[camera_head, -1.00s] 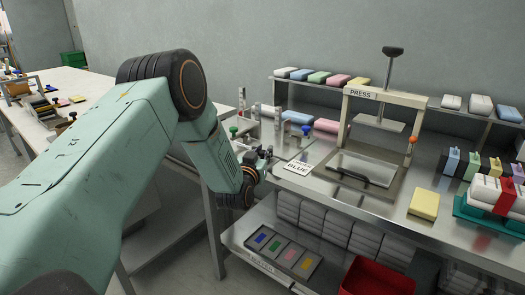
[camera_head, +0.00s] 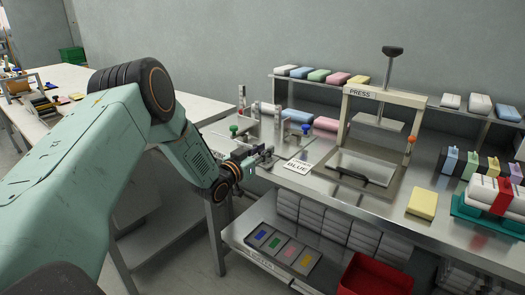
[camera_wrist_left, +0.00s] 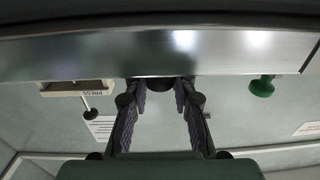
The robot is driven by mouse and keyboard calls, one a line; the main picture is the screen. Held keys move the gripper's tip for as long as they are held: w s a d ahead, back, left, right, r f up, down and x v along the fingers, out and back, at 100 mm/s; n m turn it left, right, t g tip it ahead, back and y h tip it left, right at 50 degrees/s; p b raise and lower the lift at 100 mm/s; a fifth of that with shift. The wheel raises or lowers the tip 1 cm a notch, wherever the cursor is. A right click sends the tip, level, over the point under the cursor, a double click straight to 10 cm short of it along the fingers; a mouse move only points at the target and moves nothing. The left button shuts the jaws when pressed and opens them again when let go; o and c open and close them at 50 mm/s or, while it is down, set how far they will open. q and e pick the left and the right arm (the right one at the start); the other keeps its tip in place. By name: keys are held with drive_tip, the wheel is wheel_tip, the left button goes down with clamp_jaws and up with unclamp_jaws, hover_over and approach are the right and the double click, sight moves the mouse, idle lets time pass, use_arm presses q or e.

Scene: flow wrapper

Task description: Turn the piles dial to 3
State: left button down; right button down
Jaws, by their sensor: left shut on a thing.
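My left gripper (camera_head: 262,154) reaches in from the left to the front edge of the steel bench, left of the BLUE card. In the left wrist view its two fingers (camera_wrist_left: 160,104) stand on either side of a dark round knob (camera_wrist_left: 161,84) at the steel front face, and the gripper is shut on it. This knob appears to be the piles dial, but no marks or numbers are readable, so its setting cannot be told. In the head view the gripper hides the knob. My right gripper is not in view.
The BLUE card (camera_head: 297,167) lies on the bench beside the press (camera_head: 368,135). A green knob (camera_head: 234,130) and a blue knob (camera_head: 305,129) stand behind the gripper. Below are a tray of coloured swatches (camera_head: 284,248) and a red bin (camera_head: 375,276).

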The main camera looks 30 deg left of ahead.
use_arm(q)
drive_tip(key=shift+f, duration=0.1)
idle(0.6)
drive_tip(key=c, duration=1.1)
unclamp_jaws()
drive_tip(key=s, duration=1.2)
drive_tip(key=shift+a, duration=0.45)
